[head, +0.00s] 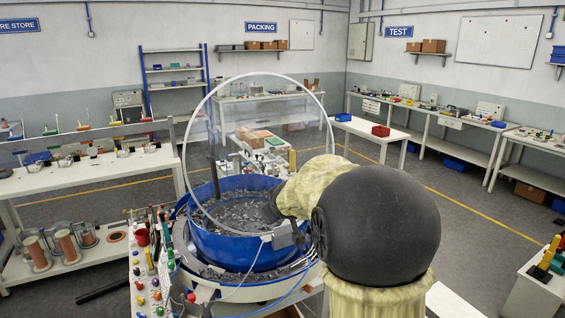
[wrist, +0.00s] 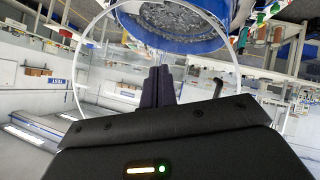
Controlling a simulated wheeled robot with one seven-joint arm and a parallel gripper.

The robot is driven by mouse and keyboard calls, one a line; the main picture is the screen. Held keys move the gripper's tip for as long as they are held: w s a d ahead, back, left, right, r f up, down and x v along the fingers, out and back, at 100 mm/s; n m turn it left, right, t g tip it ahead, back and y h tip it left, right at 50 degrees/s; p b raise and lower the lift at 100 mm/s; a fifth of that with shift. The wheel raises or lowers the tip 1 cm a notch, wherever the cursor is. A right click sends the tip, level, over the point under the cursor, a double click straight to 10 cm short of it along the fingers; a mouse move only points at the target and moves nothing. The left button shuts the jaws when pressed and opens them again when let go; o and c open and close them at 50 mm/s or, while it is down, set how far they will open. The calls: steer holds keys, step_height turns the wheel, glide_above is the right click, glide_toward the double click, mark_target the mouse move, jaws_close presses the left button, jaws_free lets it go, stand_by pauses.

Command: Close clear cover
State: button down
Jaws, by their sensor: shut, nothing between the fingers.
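The clear cover (head: 258,78) is a round transparent disc with a pale rim, standing tilted up and open over the blue bowl (head: 228,247). The bowl holds many small grey parts. In the wrist view the cover's rim (wrist: 241,84) makes a large ring around my fingers, and the blue bowl (wrist: 215,43) with its grey parts shows at the top. My gripper (wrist: 160,72) is shut and empty, its dark fingers together, seen against the clear disc; I cannot tell if they touch it. In the head view my arm hides the gripper and the bowl's right side.
A narrow panel with coloured knobs (head: 150,275) stands left of the bowl. A long workbench (head: 90,180) with small items is further left, with copper-coloured spools (head: 68,245) below. Benches line the back and right walls.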

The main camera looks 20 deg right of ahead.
steer(key=s+a+f+m+g, duration=0.1)
steer(key=s+a+f+g, duration=0.1)
steer(key=s+f, duration=0.3)
steer(key=s+a+f+m+g+y, duration=0.1)
steer(key=s+a+f+g, duration=0.2)
steer(key=s, duration=1)
steer(key=s+a+f+m+g+y, duration=0.1)
steer(key=s+a+f+g, duration=0.2)
steer(key=s+f, duration=0.6)
steer(key=shift+a+f+b, duration=0.2)
steer(key=shift+a+b, duration=0.1)
steer(key=shift+a, duration=0.45)
steer(key=shift+w, duration=0.1)
